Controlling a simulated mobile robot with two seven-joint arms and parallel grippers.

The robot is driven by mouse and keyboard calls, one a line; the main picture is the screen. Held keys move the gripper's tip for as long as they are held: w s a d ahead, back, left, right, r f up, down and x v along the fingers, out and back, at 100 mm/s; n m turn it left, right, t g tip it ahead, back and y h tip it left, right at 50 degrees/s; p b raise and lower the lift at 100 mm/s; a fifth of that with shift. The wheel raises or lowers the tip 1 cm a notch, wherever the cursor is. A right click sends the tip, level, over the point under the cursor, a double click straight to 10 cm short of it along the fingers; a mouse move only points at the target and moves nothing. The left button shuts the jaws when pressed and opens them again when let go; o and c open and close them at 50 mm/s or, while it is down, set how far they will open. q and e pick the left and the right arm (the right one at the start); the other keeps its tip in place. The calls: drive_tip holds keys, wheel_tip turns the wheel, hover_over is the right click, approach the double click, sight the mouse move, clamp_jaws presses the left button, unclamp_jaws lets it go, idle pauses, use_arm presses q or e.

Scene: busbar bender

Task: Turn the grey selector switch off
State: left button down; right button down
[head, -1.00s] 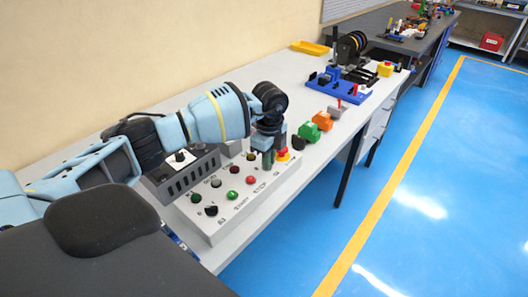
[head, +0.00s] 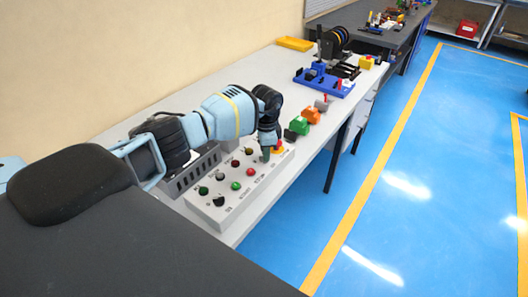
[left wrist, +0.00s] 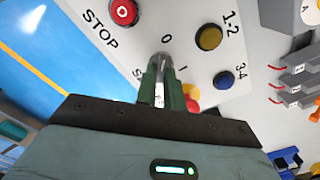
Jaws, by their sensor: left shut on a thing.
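The white control panel (head: 222,212) lies on the bench, with several coloured buttons on it. My left gripper (head: 266,152) is down at the panel's far end, beside the red emergency stop (head: 278,148). In the left wrist view, its two green-grey fingers (left wrist: 162,72) are close together and shut on the grey selector switch, at the panel marks "0" and "I". The fingers almost wholly hide the switch, so I cannot tell which way its handle points. My right gripper is not in view.
In the left wrist view, a red STOP button (left wrist: 124,11), a yellow button (left wrist: 208,37) and a blue button (left wrist: 223,79) surround the fingers. The emergency stop is close to their right. Green (head: 298,126) and orange (head: 311,115) blocks stand farther along the bench.

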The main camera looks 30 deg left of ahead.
use_arm(q)
drive_tip(key=shift+r, duration=0.1)
idle(0.3)
drive_tip(key=c, duration=1.5)
unclamp_jaws()
drive_tip(key=shift+r, duration=3.85)
